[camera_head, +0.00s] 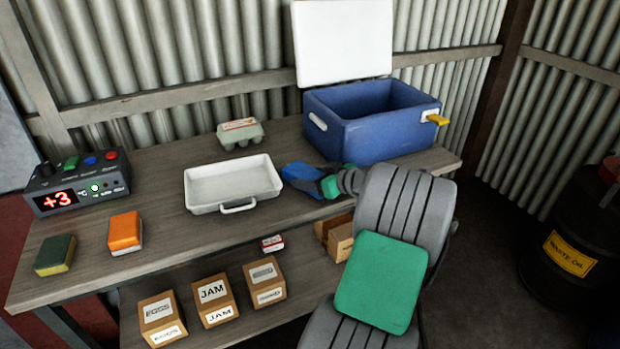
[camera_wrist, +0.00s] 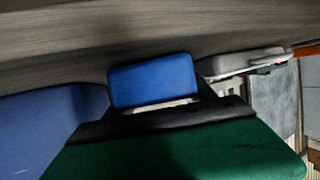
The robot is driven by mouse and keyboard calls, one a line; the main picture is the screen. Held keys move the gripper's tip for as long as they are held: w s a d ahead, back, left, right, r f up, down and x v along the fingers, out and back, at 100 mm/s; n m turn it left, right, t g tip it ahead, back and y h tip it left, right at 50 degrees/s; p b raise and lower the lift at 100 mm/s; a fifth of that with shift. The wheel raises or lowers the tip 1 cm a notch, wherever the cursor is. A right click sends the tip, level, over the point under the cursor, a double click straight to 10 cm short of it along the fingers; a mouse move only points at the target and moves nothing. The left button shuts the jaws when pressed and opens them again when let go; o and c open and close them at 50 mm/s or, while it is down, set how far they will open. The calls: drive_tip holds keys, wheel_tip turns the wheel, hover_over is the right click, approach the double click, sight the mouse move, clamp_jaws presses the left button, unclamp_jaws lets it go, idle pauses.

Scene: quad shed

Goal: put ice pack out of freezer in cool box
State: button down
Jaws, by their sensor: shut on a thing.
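The blue ice pack (camera_head: 297,175) is in the jaws of my gripper (camera_head: 315,181), in front of the cool box, above or at the bench top; I cannot tell whether it touches the wood. In the wrist view the ice pack (camera_wrist: 152,82) sits at the jaws, which are shut on it. The cool box (camera_head: 365,142) is blue, stands at the bench's right end, and is open with its white lid (camera_head: 343,42) raised behind. Its visible inside looks empty. Its blue wall also seems to show at the wrist view's left (camera_wrist: 45,135). No freezer is recognisable.
A white tray (camera_head: 232,207) lies left of my gripper, with an egg carton (camera_head: 240,133) behind it.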

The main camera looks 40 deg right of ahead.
drive_tip(key=shift+f, duration=0.15)
drive_tip(key=shift+c, duration=1.6)
unclamp_jaws()
drive_tip(key=shift+s+r, duration=0.25)
drive_tip(key=shift+r, duration=0.05)
drive_tip(key=p+v, duration=0.1)
drive_tip(key=v, duration=1)
drive_tip(key=shift+s, duration=0.25)
